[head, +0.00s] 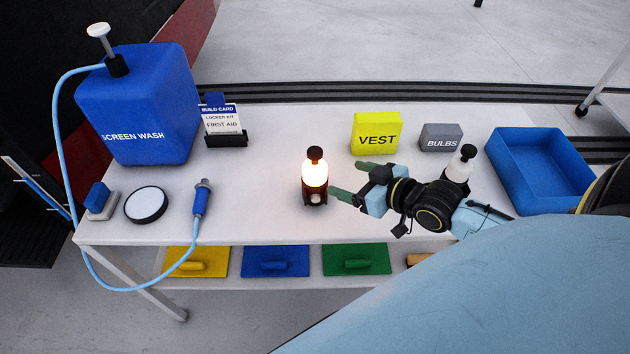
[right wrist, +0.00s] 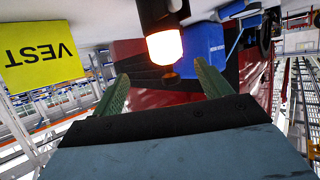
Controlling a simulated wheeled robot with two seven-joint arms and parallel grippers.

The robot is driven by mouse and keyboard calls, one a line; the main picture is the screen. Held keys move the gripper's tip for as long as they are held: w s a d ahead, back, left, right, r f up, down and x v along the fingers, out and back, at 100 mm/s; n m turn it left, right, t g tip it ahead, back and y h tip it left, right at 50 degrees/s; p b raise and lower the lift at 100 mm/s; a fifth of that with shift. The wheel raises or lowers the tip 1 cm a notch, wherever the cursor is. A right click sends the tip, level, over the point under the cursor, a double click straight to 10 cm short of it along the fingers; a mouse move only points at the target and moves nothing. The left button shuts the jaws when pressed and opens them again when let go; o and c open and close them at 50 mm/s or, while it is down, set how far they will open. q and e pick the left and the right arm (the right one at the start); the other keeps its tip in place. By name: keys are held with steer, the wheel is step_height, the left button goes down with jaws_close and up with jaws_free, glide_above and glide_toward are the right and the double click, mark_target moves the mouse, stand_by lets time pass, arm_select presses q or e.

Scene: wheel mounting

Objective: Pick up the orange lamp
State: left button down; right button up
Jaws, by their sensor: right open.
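The orange lamp (head: 315,174) stands upright on the white table, glowing, with a black cap and a dark base. It also shows in the right wrist view (right wrist: 164,46), upside down, at the top middle. My right gripper (head: 344,178) is open and empty just to the right of the lamp, with its green fingers pointing at it. In the right wrist view the two fingers (right wrist: 160,68) are spread apart, with the lamp seen ahead between them. The lamp appears clear of both fingers. My left gripper is not in view.
A yellow VEST box (head: 377,134) and grey BULBS box (head: 441,138) stand behind my right gripper. A white black-capped lamp (head: 457,168) is partly hidden by it. A blue bin (head: 513,183) is at right. The blue SCREEN WASH container (head: 150,100) and build card (head: 221,119) stand left.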

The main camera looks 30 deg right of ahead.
mark_target(310, 169)
steer(key=shift+a+b+x, duration=0.2)
steer(key=shift+b+x, duration=0.3)
steer(key=shift+x, duration=2.65)
steer(key=shift+a+b+x, duration=0.2)
steer(key=shift+b+x, duration=0.25)
steer(key=shift+x, duration=2.75)
steer(key=shift+s+f, duration=0.15)
steer(key=shift+s, duration=0.05)
steer(key=c, duration=1.3)
